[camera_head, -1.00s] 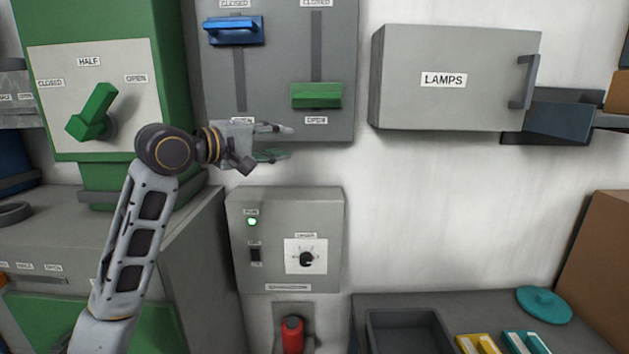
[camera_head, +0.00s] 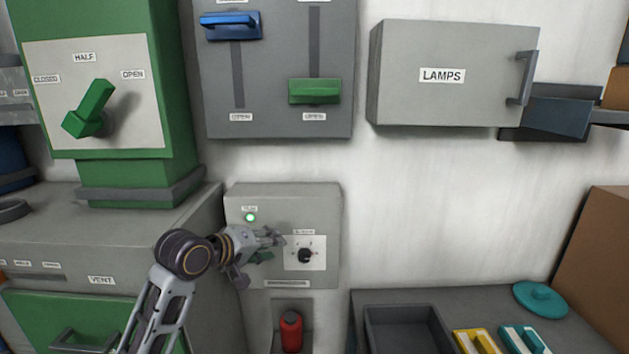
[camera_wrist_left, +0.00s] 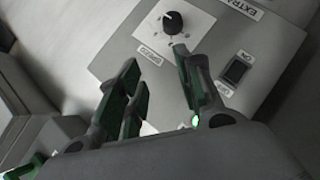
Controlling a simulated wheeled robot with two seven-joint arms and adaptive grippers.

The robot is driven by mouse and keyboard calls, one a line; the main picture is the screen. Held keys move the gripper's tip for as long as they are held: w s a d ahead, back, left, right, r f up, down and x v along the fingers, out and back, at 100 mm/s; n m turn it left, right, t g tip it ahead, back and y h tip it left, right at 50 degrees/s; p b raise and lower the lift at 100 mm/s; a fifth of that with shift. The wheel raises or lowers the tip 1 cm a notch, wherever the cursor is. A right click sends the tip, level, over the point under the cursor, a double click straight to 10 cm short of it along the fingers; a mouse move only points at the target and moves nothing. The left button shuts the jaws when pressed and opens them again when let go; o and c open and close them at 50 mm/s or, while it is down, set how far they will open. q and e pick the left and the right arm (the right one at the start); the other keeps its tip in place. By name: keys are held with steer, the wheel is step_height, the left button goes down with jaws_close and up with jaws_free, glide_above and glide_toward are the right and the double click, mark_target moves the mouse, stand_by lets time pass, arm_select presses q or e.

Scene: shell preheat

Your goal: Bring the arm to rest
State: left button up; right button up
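My left arm comes in from the lower left in the head view. A green light (camera_head: 250,217) is lit on the box. The head view hides the switch behind my gripper. My right gripper is in neither view.
Above is a grey panel with a blue slider handle (camera_head: 230,25) at the top and a green one (camera_head: 315,91) low. A green lever (camera_head: 88,110) stands at left. A red cylinder (camera_head: 291,332) is below the box. A lamps cabinet (camera_head: 455,75) hangs at right, with clear wall beneath.

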arm_select(q)
steer(key=s+a+f+m+g+y, duration=0.2)
steer(key=s+f, duration=0.4)
steer(key=f, duration=0.4)
steer(key=s+a+f+m+g+y, duration=0.1)
steer(key=s+a+f, duration=0.3)
steer(key=f, duration=0.6)
steer(key=s+a+f+m+g+y, duration=0.25)
steer(key=s+f, duration=0.35)
steer(key=s, duration=0.4)
steer(key=s+a+f+m+g+y, duration=0.1)
steer(key=s+a+f+m+g, duration=0.15)
steer(key=s+f, duration=0.75)
steer(key=f, duration=1.4)
steer(key=s+f, duration=0.3)
steer(key=f, duration=1.2)
steer(key=s+a+f+g, duration=0.1)
steer(key=s+a+f, duration=0.1)
steer(key=s+f, duration=0.7)
steer(key=s+a+f, duration=0.2)
steer(key=s+f, duration=0.8)
steer(key=s, duration=0.2)
steer(key=shift+s+f+g, duration=0.3)
steer(key=shift+s+g, duration=0.1)
steer(key=shift+r+y, duration=0.1)
steer(key=shift+y, duration=0.15)
